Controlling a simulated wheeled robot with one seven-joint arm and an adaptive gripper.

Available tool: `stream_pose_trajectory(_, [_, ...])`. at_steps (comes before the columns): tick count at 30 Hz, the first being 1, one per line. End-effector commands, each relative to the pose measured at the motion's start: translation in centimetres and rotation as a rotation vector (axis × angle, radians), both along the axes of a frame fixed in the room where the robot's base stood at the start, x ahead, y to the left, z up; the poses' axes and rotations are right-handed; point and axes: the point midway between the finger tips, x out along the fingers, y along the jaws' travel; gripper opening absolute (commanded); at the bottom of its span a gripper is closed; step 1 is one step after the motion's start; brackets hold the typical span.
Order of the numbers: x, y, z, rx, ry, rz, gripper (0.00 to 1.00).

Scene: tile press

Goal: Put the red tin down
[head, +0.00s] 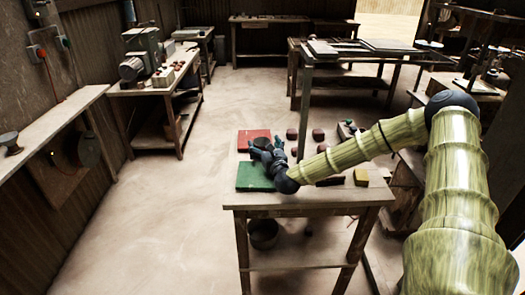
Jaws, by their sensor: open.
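My gripper (265,147) is dark and open, low over the left part of the near worktable (325,197). It is beside a flat red square (252,136) and a flat green square (253,178). Several small dull-red pieces (318,134) stand to its right on the same table, apart from the gripper. I cannot tell which of them, if any, is the red tin. No object shows clearly between the fingers; the gripper and arm hide part of the tabletop.
A yellow block (361,177) and a dark flat piece (330,181) lie near the front edge, by my arm. A dark pot (264,233) sits under the table. A bench with a machine (143,58) stands at left. Open floor lies between them.

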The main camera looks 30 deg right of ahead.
Motion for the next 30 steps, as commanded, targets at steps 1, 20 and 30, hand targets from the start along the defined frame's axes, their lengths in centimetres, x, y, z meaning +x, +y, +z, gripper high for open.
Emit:
stream_pose_trajectory(1, [0.6, 0.1, 0.3, -0.002, 0.001, 0.002, 0.86])
stream_pose_trajectory(20, [2.6, -0.5, 0.0, 0.001, 0.0, 0.001, 0.66])
stream_pose_trajectory(30, [2.5, -0.5, 0.0, 0.001, 0.0, 0.001, 0.32])
